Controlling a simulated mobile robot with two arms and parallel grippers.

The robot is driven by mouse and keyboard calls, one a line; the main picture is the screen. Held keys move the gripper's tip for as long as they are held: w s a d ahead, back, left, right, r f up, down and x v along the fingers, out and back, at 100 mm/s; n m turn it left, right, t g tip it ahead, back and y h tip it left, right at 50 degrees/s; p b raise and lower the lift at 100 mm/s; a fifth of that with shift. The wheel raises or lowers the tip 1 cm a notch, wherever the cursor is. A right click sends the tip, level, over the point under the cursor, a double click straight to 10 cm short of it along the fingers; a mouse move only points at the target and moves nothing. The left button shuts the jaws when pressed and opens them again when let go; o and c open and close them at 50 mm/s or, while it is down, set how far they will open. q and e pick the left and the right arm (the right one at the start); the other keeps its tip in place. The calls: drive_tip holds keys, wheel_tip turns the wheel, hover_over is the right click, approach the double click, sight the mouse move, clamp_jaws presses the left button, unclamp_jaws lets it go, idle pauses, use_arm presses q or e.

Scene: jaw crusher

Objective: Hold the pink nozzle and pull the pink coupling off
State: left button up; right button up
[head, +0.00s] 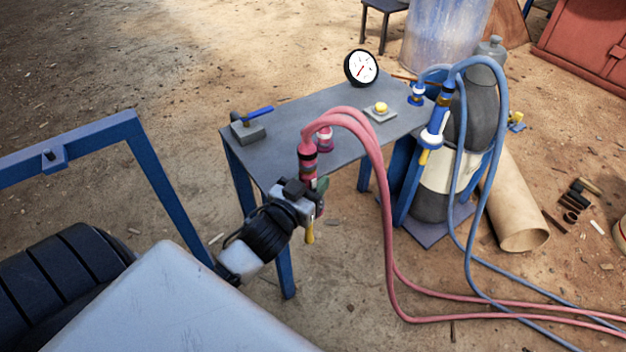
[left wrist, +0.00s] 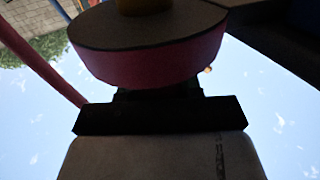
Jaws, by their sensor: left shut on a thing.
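In the head view the pink nozzle (head: 310,183) is upright beside the table's front edge, largely hidden by my left gripper (head: 312,192), which is shut on it. A yellow tip (head: 310,232) hangs below the jaws. The pink coupling (head: 308,153) sits just above the gripper at the end of the pink hose; the exact joint between coupling and nozzle is hard to make out. In the left wrist view a pink-rimmed round part (left wrist: 150,62) lies close against my dark jaws (left wrist: 160,112). My right gripper is not in view.
A grey table (head: 275,142) bears a pink fitting (head: 325,139), a blue-handled valve block (head: 250,125), a gauge (head: 361,68) and a yellow button (head: 381,108). Blue hoses and a blue nozzle (head: 432,135) hang by gas bottles (head: 436,170). The pink hose (head: 388,230) trails right.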

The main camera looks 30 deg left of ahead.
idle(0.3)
use_arm(q)
drive_tip(key=o, duration=1.1)
drive_tip(key=shift+s, duration=0.15)
drive_tip(key=s, duration=1.1)
drive_tip(key=shift+s, duration=0.4)
